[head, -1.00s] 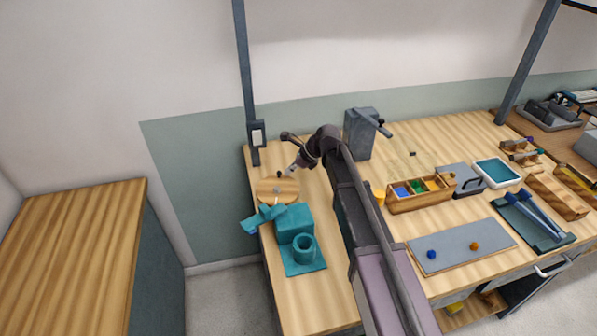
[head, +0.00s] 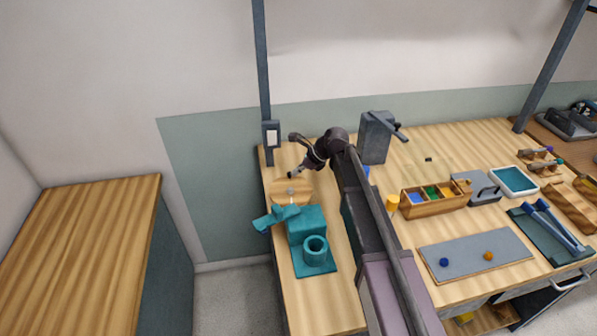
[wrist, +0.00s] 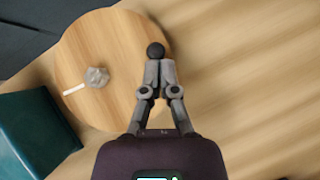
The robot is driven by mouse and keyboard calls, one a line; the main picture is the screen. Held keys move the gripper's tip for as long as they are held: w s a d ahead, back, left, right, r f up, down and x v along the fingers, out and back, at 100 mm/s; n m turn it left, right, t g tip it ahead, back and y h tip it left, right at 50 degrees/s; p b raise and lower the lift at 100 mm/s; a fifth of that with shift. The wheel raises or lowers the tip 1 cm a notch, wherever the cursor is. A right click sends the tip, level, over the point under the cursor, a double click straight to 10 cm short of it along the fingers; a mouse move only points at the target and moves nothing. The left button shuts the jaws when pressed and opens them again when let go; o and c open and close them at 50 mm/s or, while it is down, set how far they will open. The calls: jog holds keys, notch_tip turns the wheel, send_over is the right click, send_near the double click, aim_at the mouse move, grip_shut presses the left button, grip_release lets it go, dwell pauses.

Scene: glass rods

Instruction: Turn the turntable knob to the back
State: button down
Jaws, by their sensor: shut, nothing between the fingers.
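The turntable is a round light-wood disc (head: 281,198) near the left end of the bench; it also fills the left of the wrist view (wrist: 105,35). A grey hub (wrist: 97,77) sits at its middle, with a short white bar beside it. The knob is a small black ball (wrist: 155,50) near the disc's rim. My gripper (wrist: 159,64) has its fingertips together, right against or just short of the knob; I cannot tell whether they touch. In the head view my gripper (head: 294,175) is over the disc's far edge, and the knob is hard to make out there.
A teal block with a ring-shaped cup (head: 315,250) stands just in front of the turntable. A grey post with a lever (head: 376,138) stands right of my arm. A wooden bin box (head: 437,208) and a grey mat (head: 470,270) lie further right.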

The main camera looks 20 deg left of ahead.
jog(key=shift+d, duration=0.1)
jog(key=shift+w+d+r, duration=0.15)
jog(key=shift+d+r, duration=0.05)
jog(key=shift+d, duration=0.3)
jog(key=d, duration=0.1)
jog(key=d+p, duration=0.1)
jog(key=d+r, duration=0.1)
jog(key=shift+w, duration=0.4)
jog(key=w+p+v, duration=0.1)
jog(key=p+v, duration=0.6)
jog(key=v, duration=0.2)
jog(key=shift+r+p, duration=0.2)
jog(key=shift+p, duration=0.15)
